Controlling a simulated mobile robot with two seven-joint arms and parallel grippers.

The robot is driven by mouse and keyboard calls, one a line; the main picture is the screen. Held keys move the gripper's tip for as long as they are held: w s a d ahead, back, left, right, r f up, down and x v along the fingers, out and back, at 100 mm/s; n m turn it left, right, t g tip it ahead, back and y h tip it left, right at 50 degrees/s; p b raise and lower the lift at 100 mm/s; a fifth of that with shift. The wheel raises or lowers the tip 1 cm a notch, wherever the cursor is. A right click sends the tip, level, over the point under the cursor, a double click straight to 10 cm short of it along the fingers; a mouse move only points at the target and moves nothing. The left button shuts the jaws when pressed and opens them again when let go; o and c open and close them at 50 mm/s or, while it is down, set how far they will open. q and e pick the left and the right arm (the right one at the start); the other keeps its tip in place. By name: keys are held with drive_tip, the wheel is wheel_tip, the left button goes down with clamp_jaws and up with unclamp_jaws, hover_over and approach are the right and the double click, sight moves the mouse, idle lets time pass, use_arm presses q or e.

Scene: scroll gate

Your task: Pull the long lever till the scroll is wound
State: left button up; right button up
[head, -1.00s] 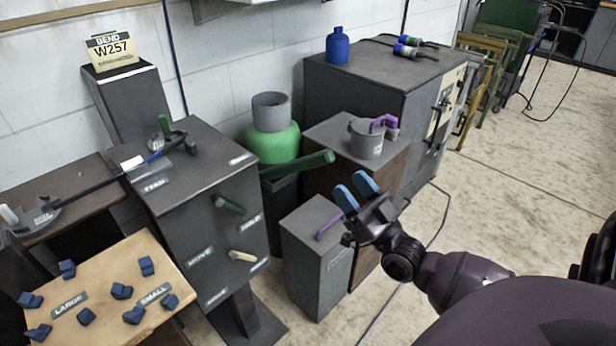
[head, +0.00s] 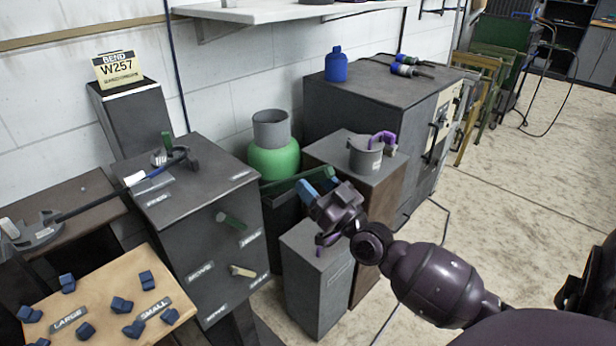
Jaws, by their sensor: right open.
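A long green lever (head: 288,183) sticks out to the right from beside the dark grey cabinet (head: 190,240). My right gripper (head: 318,186) has its blue fingers open at the lever's right end, which they partly hide; I cannot tell whether they touch it. On the cabinet top a dark curved former (head: 178,154) meets a long dark rod (head: 95,204) with white and blue bands, which reaches left to another former (head: 38,230). No clearly wound scroll can be made out. My left gripper is not in view.
A short green handle (head: 231,219) and a beige handle (head: 242,271) sit on the cabinet front. A low grey box (head: 315,285) stands below my right gripper. A green vessel (head: 273,161) and a grey pot (head: 365,157) stand behind.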

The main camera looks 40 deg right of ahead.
drive_tip(key=shift+x, duration=1)
drive_tip(key=shift+c, duration=0.5)
clamp_jaws()
